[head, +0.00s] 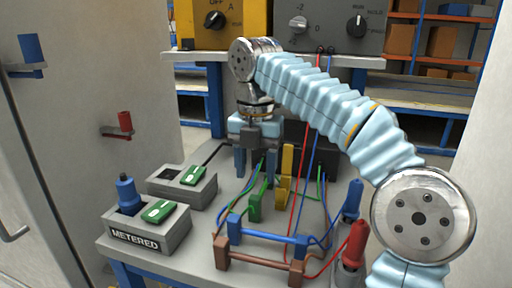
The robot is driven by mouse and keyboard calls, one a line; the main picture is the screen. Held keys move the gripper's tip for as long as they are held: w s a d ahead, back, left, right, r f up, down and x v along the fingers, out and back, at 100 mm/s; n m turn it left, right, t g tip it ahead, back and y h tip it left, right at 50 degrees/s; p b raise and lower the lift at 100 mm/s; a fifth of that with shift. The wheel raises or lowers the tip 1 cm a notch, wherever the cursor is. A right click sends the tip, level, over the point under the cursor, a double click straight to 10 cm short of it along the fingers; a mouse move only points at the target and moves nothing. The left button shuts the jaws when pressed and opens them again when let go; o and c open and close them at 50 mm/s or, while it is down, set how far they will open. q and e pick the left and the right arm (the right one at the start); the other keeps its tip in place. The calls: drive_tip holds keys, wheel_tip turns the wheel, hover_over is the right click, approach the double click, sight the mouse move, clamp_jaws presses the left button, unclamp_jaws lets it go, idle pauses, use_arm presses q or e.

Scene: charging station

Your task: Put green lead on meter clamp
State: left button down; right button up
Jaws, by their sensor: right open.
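My right gripper (257,171) points down over the grey table, its two dark fingers apart, with no object clearly held between them. A green clip (255,207) stands on the table just in front of and below the fingertips. Green wires (266,184) run near the fingers, and the ends of some are hidden. I cannot tell for sure which part is the meter clamp; a yellow clamp-like piece (287,160) stands just right of the gripper. A grey box marked METERED (137,240) sits at the front left. My left gripper is not in view.
A second grey box (204,190) stands behind the METERED box. A blue bar (268,238) and a brown bar (262,263) lie in front, with blue (353,200) and red (356,243) handles at right. Yellow and grey instruments (226,18) sit on the shelf behind.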

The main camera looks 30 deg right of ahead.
sight(255, 196)
wheel_tip(255, 196, up, 3)
drive_tip(key=shift+f+p, duration=0.15)
drive_tip(key=shift+p, duration=0.2)
drive_tip(key=shift+s+a+r, duration=0.1)
drive_tip(key=shift+a+r, duration=0.15)
drive_tip(key=s+a+r+t+h, duration=0.1)
drive_tip(key=s+a+t+h, duration=0.2)
drive_tip(key=a, duration=0.1)
drive_tip(key=x, duration=0.2)
drive_tip(key=b+x, duration=0.1)
drive_tip(key=x, duration=0.2)
drive_tip(key=b+x, duration=0.1)
drive_tip(key=x, duration=0.2)
drive_tip(key=shift+s+d, duration=0.2)
drive_tip(key=shift+s, duration=0.05)
drive_tip(key=shift+h, duration=0.3)
drive_tip(key=shift+b+x, duration=0.35)
drive_tip(key=shift+x, duration=2.4)
drive_tip(key=shift+w+d, duration=0.1)
clamp_jaws()
drive_tip(key=shift+r, duration=0.15)
